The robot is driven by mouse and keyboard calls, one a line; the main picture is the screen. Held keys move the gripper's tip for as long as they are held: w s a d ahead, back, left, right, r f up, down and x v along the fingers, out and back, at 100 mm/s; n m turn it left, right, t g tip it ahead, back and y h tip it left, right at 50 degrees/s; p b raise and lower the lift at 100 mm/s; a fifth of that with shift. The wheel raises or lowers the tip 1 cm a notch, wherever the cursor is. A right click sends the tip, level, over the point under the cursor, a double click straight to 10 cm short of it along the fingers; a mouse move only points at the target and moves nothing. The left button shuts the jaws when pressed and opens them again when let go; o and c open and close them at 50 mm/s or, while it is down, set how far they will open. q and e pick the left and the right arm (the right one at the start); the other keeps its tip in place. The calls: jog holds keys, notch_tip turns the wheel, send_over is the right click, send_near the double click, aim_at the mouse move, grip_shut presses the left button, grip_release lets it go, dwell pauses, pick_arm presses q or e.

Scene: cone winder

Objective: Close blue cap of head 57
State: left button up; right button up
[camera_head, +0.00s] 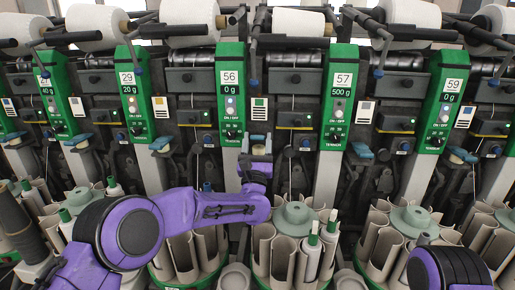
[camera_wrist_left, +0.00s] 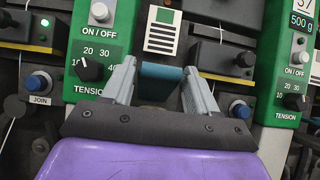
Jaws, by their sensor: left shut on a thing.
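Head 57's green panel (camera_head: 342,95) reads "500 g" and stands right of centre in the head view. Its edge also shows at the right of the left wrist view (camera_wrist_left: 283,62). A blue-teal cap (camera_wrist_left: 161,70) lies between this panel and head 56's panel (camera_head: 231,95); it also shows in the head view (camera_head: 258,137). My left gripper (camera_head: 258,151) reaches up to this cap. The fingers hide part of the cap. My right gripper is out of view.
Grey tube magazines (camera_head: 297,218) with several green-tipped bobbins stand below the heads. Other blue-teal caps show at the neighbouring heads, one right of panel 57 (camera_head: 362,150). Tension knobs (camera_wrist_left: 90,68) and blue buttons (camera_wrist_left: 240,109) flank the left gripper closely.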

pick_arm(q)
jog(key=o, duration=1.4)
jog(key=shift+c, duration=0.2)
jog(key=shift+r, duration=0.1)
notch_tip(320, 180, up, 3)
jog(key=shift+f, duration=0.1)
jog(key=s+d+r+b, duration=0.1)
jog(key=s+r+b, duration=0.1)
jog(key=s+r, duration=0.8)
jog(key=s, duration=0.4)
jog(key=shift+b, duration=0.4)
jog(key=shift+d, duration=0.1)
